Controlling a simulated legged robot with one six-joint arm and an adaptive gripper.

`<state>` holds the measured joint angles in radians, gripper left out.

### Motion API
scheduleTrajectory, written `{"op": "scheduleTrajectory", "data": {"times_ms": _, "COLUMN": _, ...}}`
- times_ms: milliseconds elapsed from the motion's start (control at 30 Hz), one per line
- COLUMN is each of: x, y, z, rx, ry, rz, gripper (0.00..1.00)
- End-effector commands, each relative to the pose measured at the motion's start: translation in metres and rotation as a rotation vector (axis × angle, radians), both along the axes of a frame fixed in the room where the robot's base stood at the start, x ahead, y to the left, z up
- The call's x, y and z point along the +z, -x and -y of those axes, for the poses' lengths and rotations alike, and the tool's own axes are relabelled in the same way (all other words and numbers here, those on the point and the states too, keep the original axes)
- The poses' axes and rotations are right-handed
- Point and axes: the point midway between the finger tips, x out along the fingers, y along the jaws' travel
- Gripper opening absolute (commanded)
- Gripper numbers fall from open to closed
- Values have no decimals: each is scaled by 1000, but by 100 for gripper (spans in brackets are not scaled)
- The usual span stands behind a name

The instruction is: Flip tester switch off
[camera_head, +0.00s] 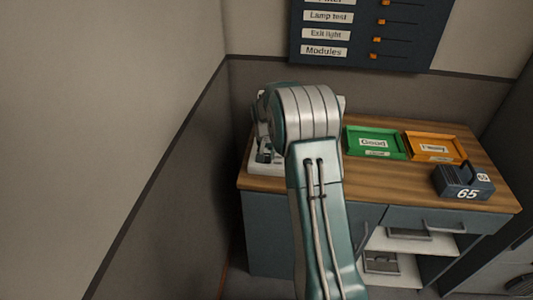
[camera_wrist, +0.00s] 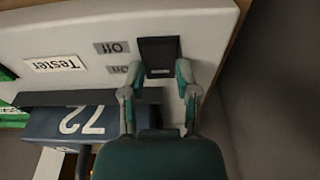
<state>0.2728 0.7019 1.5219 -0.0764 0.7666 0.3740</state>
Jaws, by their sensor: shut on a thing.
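The white tester (camera_wrist: 200,20) fills the top of the wrist view, seen upside down. It carries a "Tester" label (camera_wrist: 55,64), an "Off" label (camera_wrist: 112,47) and an "On" label (camera_wrist: 118,69). Its black switch (camera_wrist: 158,52) lies beside these labels. My gripper (camera_wrist: 160,70) has one fingertip on each side of the switch, at the end near "On", and is shut on it. The exact contact and the lever's position are hard to make out. In the head view my arm hides most of the tester (camera_head: 262,168) and my gripper.
A dark blue block marked 72 (camera_wrist: 60,125) stands beside my fingers at the tester. On the wooden desk (camera_head: 370,190) are a green tray (camera_head: 375,155), an orange tray (camera_head: 462,156) and a block marked 65 (camera_head: 464,183). A slider panel (camera_head: 415,45) hangs on the wall behind.

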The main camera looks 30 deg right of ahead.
Motion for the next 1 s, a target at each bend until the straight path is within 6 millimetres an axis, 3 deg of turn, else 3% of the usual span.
{"op": "scheduleTrajectory", "data": {"times_ms": 567, "x": -2, "y": 2, "z": -3, "rx": 3, "ry": 52, "rz": 81, "gripper": 0}}
{"op": "scheduleTrajectory", "data": {"times_ms": 600, "x": -2, "y": 3, "z": -3, "rx": 3, "ry": 52, "rz": 81, "gripper": 49}}
{"op": "scheduleTrajectory", "data": {"times_ms": 667, "x": -2, "y": 3, "z": -3, "rx": 3, "ry": 52, "rz": 81, "gripper": 74}}
{"op": "scheduleTrajectory", "data": {"times_ms": 1000, "x": 0, "y": 3, "z": -2, "rx": 2, "ry": 53, "rz": 83, "gripper": 74}}
